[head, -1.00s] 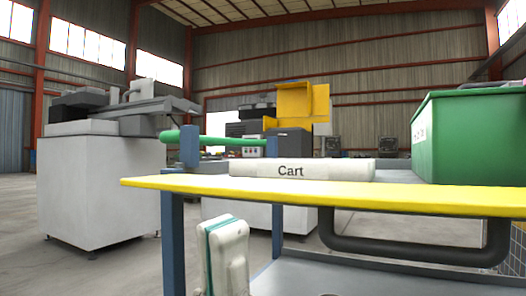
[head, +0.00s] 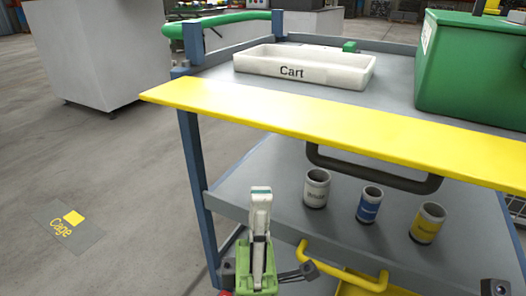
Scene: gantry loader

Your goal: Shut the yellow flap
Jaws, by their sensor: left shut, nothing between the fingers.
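The yellow flap (head: 330,130) is a long flat panel along the near edge of the cart. It stands out roughly level, with its top face showing, and runs past the right edge of the picture. My left gripper (head: 260,192) points upward below the flap's left part in the head view. Its pale fingers are together and empty, and a visible gap separates them from the flap in the picture. I cannot judge their distance in depth. My right gripper is not in view.
A dark handle (head: 372,178) hangs below the flap. The top shelf holds a white tray (head: 300,72) marked Cart and a green bin (head: 470,70). Several labelled cups, including a blue one (head: 369,205), stand on the lower shelf (head: 280,175). Open floor (head: 110,170) lies left.

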